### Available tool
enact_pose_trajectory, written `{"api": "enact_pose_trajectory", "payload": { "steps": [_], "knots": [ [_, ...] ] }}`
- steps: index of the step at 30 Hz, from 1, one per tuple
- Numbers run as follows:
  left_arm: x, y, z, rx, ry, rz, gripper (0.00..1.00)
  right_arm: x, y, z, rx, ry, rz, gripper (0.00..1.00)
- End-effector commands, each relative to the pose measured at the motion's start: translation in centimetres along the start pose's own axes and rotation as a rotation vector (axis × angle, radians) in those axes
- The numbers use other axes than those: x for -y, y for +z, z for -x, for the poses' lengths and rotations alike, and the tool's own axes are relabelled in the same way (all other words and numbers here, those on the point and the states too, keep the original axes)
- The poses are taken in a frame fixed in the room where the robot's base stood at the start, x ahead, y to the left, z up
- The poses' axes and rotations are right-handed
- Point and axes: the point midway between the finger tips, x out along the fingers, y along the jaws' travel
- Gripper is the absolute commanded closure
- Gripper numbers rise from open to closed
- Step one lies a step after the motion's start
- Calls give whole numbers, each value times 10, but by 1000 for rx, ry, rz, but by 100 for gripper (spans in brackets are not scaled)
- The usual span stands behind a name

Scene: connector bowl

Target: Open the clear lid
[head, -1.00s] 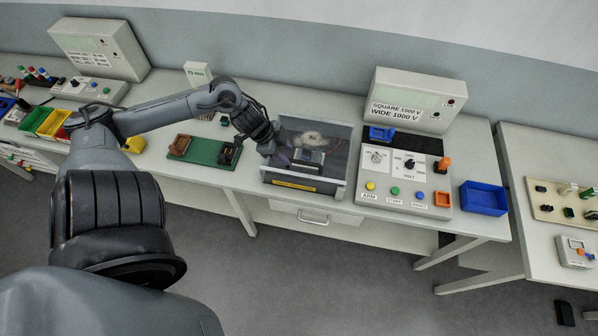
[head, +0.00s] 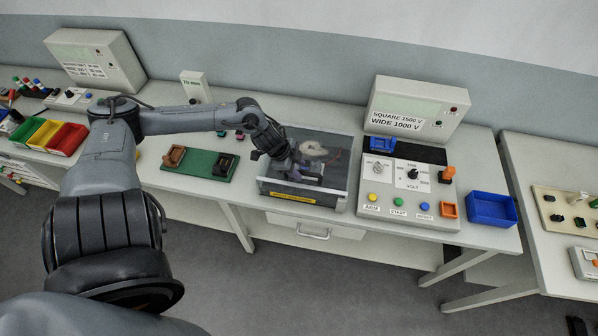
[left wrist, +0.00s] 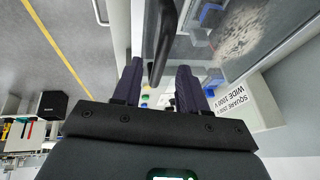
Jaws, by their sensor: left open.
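The clear lid (head: 337,153) covers a low box with a yellow label on its front, left of the grey test panel; it looks shut. My left gripper (head: 306,173) is at the lid, over its middle-left part. In the left wrist view the gripper (left wrist: 158,72) is open, with its two dark fingers apart. A dark bar, which looks like the lid's handle (left wrist: 162,40), reaches in between the fingers. I cannot tell whether it touches them. The clear panel of the lid (left wrist: 215,45) shows beyond, with a blurred pale shape under it. My right gripper is not in view.
The test panel (head: 409,190) with knobs and buttons stands close on the right, with a blue tray (head: 489,207) beyond it. A green board (head: 200,165) with two connectors lies to the left. A drawer handle (head: 313,234) shows below the box.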

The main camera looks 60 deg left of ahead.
Motion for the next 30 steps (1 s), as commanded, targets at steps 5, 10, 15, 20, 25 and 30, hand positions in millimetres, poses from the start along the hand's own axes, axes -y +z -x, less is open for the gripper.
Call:
{"api": "enact_pose_trajectory", "payload": {
  "steps": [5, 10, 15, 20, 25, 30],
  "knots": [
    [0, 0, -12, -1, 0, 0, 58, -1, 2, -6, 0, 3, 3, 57],
    [0, 0, -16, 0, 1, -2, 58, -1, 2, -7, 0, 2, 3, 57],
    [0, -1, -16, 0, 1, -2, 58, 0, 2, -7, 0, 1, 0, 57],
    [0, 0, -16, 0, 1, -2, 62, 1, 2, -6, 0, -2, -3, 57],
    [0, 0, -16, 0, 1, -1, 88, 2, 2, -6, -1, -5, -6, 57],
    [-1, 0, -16, 0, 1, -1, 100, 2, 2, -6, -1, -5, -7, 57]
  ]
}}
